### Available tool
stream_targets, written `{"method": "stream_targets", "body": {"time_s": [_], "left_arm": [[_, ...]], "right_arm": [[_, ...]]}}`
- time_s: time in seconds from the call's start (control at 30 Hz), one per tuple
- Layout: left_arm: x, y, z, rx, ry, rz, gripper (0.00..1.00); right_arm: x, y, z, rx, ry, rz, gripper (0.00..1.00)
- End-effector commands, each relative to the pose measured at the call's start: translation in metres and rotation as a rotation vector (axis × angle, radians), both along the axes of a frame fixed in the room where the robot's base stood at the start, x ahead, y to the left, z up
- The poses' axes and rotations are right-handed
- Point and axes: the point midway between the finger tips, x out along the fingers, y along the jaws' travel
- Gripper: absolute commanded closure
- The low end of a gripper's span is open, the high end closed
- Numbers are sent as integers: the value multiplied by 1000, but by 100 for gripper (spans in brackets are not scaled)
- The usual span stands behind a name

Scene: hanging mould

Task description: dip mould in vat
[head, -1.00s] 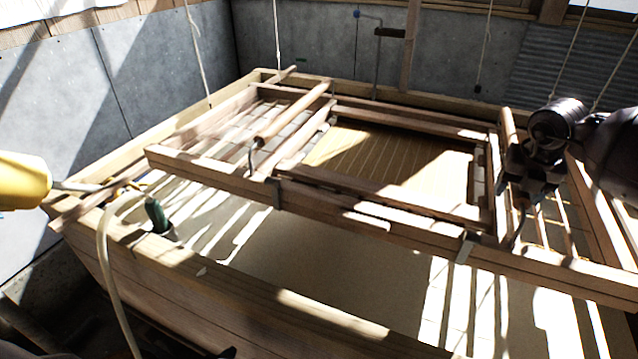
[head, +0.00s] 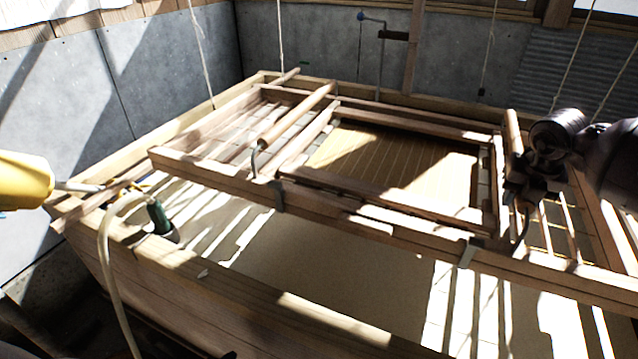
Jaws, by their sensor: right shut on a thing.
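The mould (head: 330,213) is a wooden frame with a slatted amber screen (head: 390,160) in its middle. It hangs nearly level over the wide wooden vat (head: 200,262), which holds pale beige liquid (head: 345,262). Round handles cross the frame, one at left (head: 295,117) and one at right (head: 511,130). My right gripper (head: 522,200) is shut on the right handle; its fingertips are partly hidden in shadow. I cannot tell whether the mould's underside touches the liquid. My left gripper is not in view.
Cords (head: 202,60) hang above the vat. A yellow object (head: 22,180) with a rod reaches in from the left. A pale hose (head: 106,262) runs over the vat's front rim, near a green fitting (head: 158,216). Grey walls (head: 150,60) stand behind and at left.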

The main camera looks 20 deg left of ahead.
Motion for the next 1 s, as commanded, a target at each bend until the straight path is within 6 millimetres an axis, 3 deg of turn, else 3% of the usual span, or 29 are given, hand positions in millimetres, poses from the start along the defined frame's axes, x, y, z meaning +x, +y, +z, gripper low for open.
{"method": "stream_targets", "body": {"time_s": [0.8, 1.0], "left_arm": [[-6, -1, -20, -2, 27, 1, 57], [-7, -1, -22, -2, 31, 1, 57]], "right_arm": [[-2, 0, -102, -1, -60, 0, 100], [-1, 0, -114, -2, -73, 0, 100]]}}
